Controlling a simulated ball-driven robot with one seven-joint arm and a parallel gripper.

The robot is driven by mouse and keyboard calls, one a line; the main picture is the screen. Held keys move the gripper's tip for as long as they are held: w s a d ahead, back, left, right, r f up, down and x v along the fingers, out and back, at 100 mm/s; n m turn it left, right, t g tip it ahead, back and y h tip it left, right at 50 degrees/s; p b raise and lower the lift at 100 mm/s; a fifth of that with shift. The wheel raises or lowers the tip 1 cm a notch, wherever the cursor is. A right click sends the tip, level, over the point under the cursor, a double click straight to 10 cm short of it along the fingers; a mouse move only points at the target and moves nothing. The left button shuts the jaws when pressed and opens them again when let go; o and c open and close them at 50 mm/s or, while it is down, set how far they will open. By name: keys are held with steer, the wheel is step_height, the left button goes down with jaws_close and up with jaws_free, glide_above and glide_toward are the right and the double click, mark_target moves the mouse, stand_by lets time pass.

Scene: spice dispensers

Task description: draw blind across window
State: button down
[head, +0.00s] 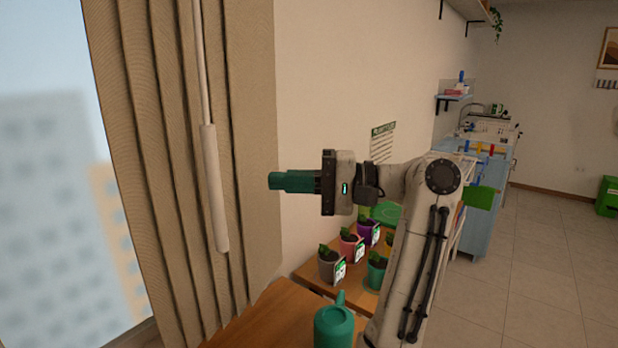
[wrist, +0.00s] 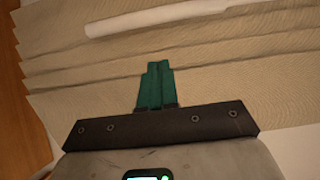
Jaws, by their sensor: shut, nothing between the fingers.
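A beige pleated blind (head: 160,150) hangs at the left in the head view, bunched beside the window (head: 50,190). A white wand (head: 214,190) with a thick lower handle hangs in front of its folds. My gripper (head: 272,181) has green fingers that are shut and empty. They point left toward the blind, to the right of the wand and apart from it in the head view. In the wrist view the shut fingers (wrist: 158,66) are in front of the blind's folds (wrist: 230,70), and the wand (wrist: 145,20) lies across the top. Whether the fingertips touch the cloth I cannot tell.
Below my arm, a wooden table (head: 275,315) holds a green watering can (head: 334,326) and several potted plants, including a grey pot (head: 331,266). A blue counter (head: 485,220) stands farther back.

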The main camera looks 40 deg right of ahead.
steer(key=w+a+p, duration=0.1)
steer(key=a, duration=0.5)
steer(key=shift+w+a, duration=0.2)
steer(key=shift+a, duration=0.05)
